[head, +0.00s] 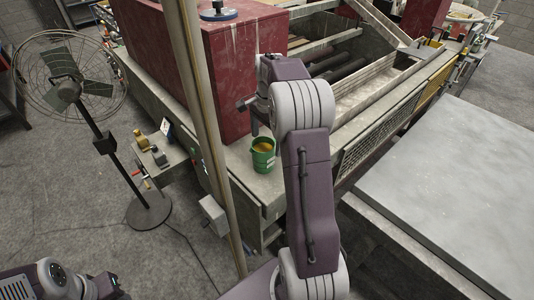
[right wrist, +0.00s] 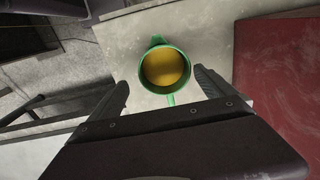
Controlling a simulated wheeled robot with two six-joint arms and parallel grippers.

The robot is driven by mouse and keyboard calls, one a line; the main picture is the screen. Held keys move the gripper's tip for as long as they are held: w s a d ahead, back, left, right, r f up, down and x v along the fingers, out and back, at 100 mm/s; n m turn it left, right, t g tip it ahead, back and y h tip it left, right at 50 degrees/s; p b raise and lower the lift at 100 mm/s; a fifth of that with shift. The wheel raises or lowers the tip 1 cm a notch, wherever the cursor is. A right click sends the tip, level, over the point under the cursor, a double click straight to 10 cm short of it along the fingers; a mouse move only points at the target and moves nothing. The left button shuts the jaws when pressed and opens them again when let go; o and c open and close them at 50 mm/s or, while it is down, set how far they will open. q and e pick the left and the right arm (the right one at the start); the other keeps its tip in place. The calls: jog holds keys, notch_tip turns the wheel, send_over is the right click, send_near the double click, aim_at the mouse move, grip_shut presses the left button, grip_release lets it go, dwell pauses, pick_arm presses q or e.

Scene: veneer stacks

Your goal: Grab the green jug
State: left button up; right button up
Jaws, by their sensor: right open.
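The green jug (head: 263,158) stands upright on the grey ledge of the machine, in front of the red housing, in the head view. In the right wrist view the jug (right wrist: 165,96) is seen from above, with yellow-orange contents, a spout at the top and a handle towards my gripper. My right gripper (right wrist: 161,81) is open, its two fingers apart on either side of the jug's near side, not closed on it. In the head view my right gripper (head: 254,118) is just above the jug, partly hidden by my arm. My left gripper (head: 113,286) is low at the left, far from the jug.
The red housing (head: 232,75) rises right behind the jug. A tall post (head: 205,110) stands left of it. A fan (head: 66,88) and a small shelf (head: 160,160) with fittings are further left. A grey slab table (head: 455,190) is at the right.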

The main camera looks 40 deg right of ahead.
aim_at(265, 148)
jog(key=shift+w+f, duration=0.15)
jog(key=f+p, duration=0.1)
jog(key=f, duration=0.1)
jog(key=w+f+p, duration=0.1)
jog(key=f, duration=0.2)
jog(key=shift+d, duration=0.1)
jog(key=shift+s+f, duration=0.1)
jog(key=shift+f, duration=0.05)
jog(key=shift+s, duration=0.1)
jog(key=shift+c, duration=0.9)
jog(key=c, duration=1.7)
jog(key=shift+r, duration=0.2)
